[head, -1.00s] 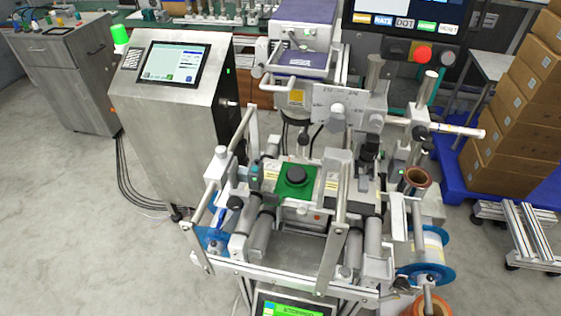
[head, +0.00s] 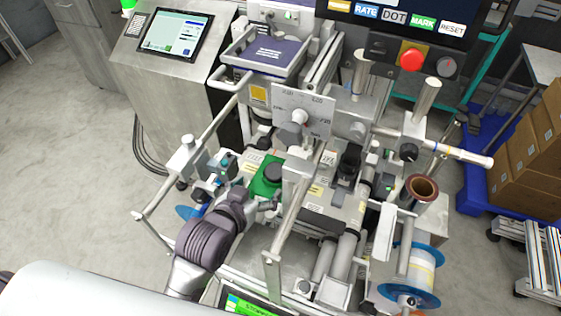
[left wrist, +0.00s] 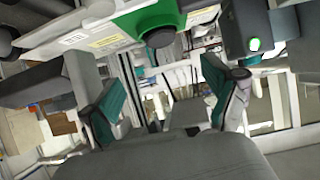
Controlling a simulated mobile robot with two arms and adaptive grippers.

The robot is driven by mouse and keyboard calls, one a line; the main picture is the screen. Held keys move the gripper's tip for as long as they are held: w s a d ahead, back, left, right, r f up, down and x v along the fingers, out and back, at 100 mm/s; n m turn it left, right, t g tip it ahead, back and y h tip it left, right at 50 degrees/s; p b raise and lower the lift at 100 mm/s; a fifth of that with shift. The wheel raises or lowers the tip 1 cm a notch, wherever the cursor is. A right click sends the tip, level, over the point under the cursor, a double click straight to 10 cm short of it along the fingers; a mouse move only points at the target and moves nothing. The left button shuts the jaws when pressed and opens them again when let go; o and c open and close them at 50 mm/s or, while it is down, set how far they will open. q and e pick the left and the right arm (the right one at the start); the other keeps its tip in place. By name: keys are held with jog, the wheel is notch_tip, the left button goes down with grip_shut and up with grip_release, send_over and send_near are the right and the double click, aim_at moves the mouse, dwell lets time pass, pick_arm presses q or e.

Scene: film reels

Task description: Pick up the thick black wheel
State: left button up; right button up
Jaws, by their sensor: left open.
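The thick black wheel (head: 273,172) is a short black disc on a green plate (head: 262,187) in the middle of the labelling machine. In the left wrist view, the wheel (left wrist: 160,37) shows at the top against the green plate (left wrist: 145,20). My left gripper (head: 266,204) reaches in from the lower left in the head view, just in front of the plate. In the left wrist view, my left gripper (left wrist: 165,100) has its fingers spread, with nothing between them. The wheel lies beyond the fingers; I see no contact. My right gripper is not in view.
Metal posts and bars of the machine frame (head: 160,192) surround the plate closely. A panel with a dial (head: 300,117) stands behind the wheel. A blue-flanged reel (head: 412,275) and a brown roll (head: 421,189) are on the right. Open floor (head: 70,190) lies left.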

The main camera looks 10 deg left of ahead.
aim_at(274, 173)
pick_arm(q)
jog(key=x, duration=0.5)
jog(key=shift+w+f+p, duration=0.15)
jog(key=shift+f+p, duration=0.05)
jog(key=shift+p, duration=0.1)
jog(key=x, duration=0.3)
jog(key=shift+a+p, duration=0.1)
jog(key=shift+p, duration=0.3)
jog(key=x, duration=0.2)
jog(key=shift+w+f, duration=0.2)
jog(key=shift+f, duration=0.15)
jog(key=shift+w+f, duration=0.3)
jog(key=shift+w, duration=0.1)
jog(key=shift+s, duration=0.1)
jog(key=shift+r, duration=0.1)
jog(key=c, duration=0.3)
jog(key=shift+s, duration=0.1)
jog(key=c, duration=0.9)
jog(key=shift+c, duration=0.8)
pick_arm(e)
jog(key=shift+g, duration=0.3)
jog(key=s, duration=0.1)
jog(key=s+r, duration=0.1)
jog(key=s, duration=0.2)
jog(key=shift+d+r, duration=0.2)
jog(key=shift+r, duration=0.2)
